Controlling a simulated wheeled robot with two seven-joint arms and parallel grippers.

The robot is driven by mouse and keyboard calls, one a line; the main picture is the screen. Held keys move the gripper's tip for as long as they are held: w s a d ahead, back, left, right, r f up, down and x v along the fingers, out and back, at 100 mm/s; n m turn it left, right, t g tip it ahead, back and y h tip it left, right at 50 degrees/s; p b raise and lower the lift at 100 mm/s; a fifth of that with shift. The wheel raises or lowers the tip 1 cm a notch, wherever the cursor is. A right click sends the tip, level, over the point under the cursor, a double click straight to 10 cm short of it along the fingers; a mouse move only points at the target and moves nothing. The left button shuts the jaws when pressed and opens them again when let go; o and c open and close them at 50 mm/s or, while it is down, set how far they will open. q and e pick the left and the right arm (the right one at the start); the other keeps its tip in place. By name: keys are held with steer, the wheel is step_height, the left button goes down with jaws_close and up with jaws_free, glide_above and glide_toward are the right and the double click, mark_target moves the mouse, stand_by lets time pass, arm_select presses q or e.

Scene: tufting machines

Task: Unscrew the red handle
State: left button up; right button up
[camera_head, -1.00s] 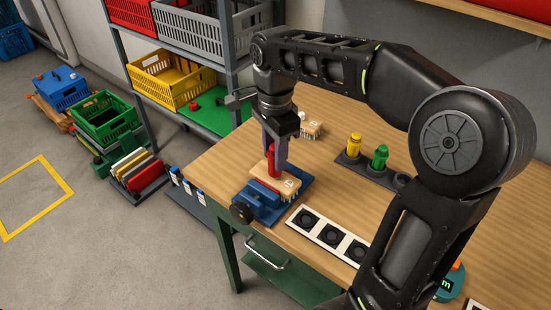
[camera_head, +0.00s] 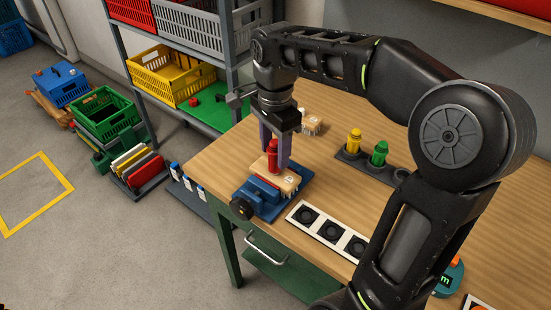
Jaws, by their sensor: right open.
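The red handle (camera_head: 272,154) stands upright on a light wooden block (camera_head: 288,179). The block sits in a blue vise (camera_head: 262,196) with a black knob at the table's front left corner. My right gripper (camera_head: 273,158) points down over the handle. Its two fingers stand apart, one on each side of the handle. I cannot tell whether either finger touches it. My left gripper is not in view.
A yellow handle (camera_head: 354,142) and a green handle (camera_head: 379,153) stand in a dark rack on the wooden table. A white strip (camera_head: 330,230) with black round sockets lies in front. Another wooden piece (camera_head: 312,124) lies behind the gripper. A shelf with crates stands at the left.

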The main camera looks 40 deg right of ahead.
steer(key=m, duration=1.5)
steer(key=m+b, duration=0.1)
steer(key=b, duration=0.2)
steer(key=shift+f+b, duration=0.3)
steer(key=shift+r+m, duration=0.15)
steer(key=shift+m, duration=0.15)
steer(key=shift+r, duration=0.2)
